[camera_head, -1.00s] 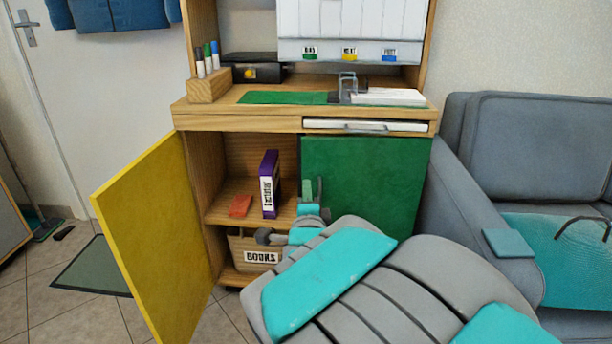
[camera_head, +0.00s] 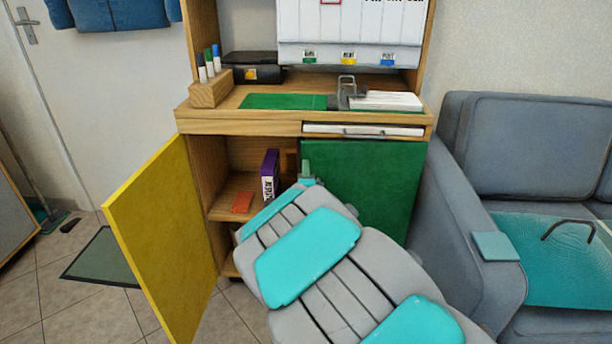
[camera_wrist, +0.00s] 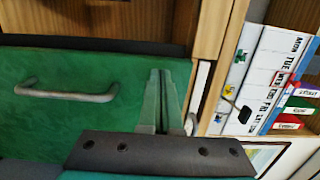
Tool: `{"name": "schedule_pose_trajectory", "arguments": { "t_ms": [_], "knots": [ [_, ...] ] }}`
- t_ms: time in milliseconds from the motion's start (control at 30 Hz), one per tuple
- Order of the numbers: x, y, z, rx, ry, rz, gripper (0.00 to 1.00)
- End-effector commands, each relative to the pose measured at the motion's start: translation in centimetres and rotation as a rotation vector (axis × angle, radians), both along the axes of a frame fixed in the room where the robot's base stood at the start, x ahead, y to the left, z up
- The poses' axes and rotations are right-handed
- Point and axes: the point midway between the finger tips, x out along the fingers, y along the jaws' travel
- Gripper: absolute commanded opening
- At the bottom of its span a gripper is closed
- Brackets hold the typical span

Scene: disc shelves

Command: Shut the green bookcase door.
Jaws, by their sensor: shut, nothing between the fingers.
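The green door (camera_head: 365,185) covers the lower right of the bookcase in the head view, with its left edge by the open shelves. It looks close to the bookcase front; I cannot tell whether a small gap is left. In the wrist view the green door (camera_wrist: 40,125) carries a grey bar handle (camera_wrist: 65,92), which my arm hides in the head view. My gripper (camera_head: 305,168) is shut and empty at the door's upper left edge. In the wrist view its fingers (camera_wrist: 160,95) lie over the door, right of the handle; contact is unclear.
A yellow door (camera_head: 165,240) stands wide open on the left. A purple book (camera_head: 270,175) and a red item (camera_head: 242,203) are on the open shelf. A white drawer (camera_head: 365,130) is above the green door. A grey sofa (camera_head: 465,220) stands close on the right.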

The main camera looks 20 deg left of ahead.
Motion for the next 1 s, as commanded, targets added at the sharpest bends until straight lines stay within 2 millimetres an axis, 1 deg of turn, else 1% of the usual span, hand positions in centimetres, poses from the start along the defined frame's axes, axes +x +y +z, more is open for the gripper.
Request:
{"name": "schedule_pose_trajectory", "arguments": {
  "t_ms": [33,100,233,667,767,1000],
  "knots": [
    [0.6,0.1,0.2,0.002,-0.003,0.0,0.0],
    [1.1,0.3,0.3,0.003,-0.005,0.0,0.0],
    [1.7,0.4,0.2,0.002,-0.004,-0.001,0.0],
    [2.0,0.6,0.1,0.002,-0.001,0.0,0.0],
    [2.6,1.0,-0.2,0.004,0.0,0.002,0.0],
    [5.2,2.0,-0.2,0.004,0.0,0.001,0.0]
  ]
}}
